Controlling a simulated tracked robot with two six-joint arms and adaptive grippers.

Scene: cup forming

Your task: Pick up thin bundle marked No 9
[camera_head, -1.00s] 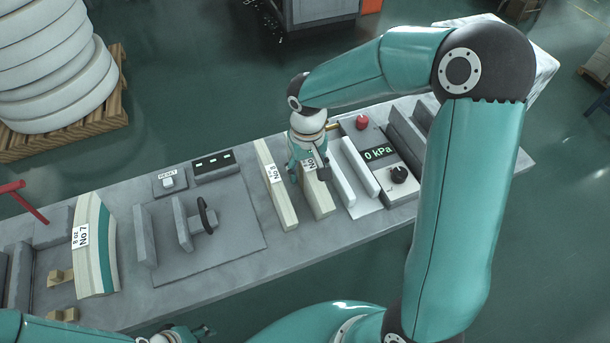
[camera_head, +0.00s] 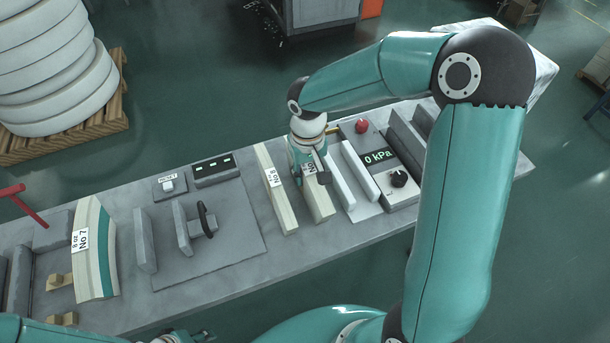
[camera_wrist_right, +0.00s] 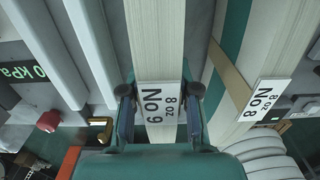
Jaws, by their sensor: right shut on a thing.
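The thin bundle marked No 9 (camera_head: 320,206) stands upright on the bench, a narrow cream block. My right gripper (camera_head: 311,178) comes down over its far part, shut on it with one finger on each side. In the right wrist view the bundle (camera_wrist_right: 156,40) runs between the fingertips (camera_wrist_right: 160,92), its "8 oz No 9" label facing the camera. In the head view the gripper partly hides the label. My left gripper (camera_head: 196,337) shows only in part at the bottom edge, away from the bundle; its opening is unclear.
The bundle marked No 8 (camera_head: 284,208) stands just left of No 9; its label also shows in the right wrist view (camera_wrist_right: 265,100). White upright plates (camera_head: 360,168) and a gauge reading 0 kPa (camera_head: 378,156) stand close on the right. A No 7 bundle (camera_head: 98,272) is far left.

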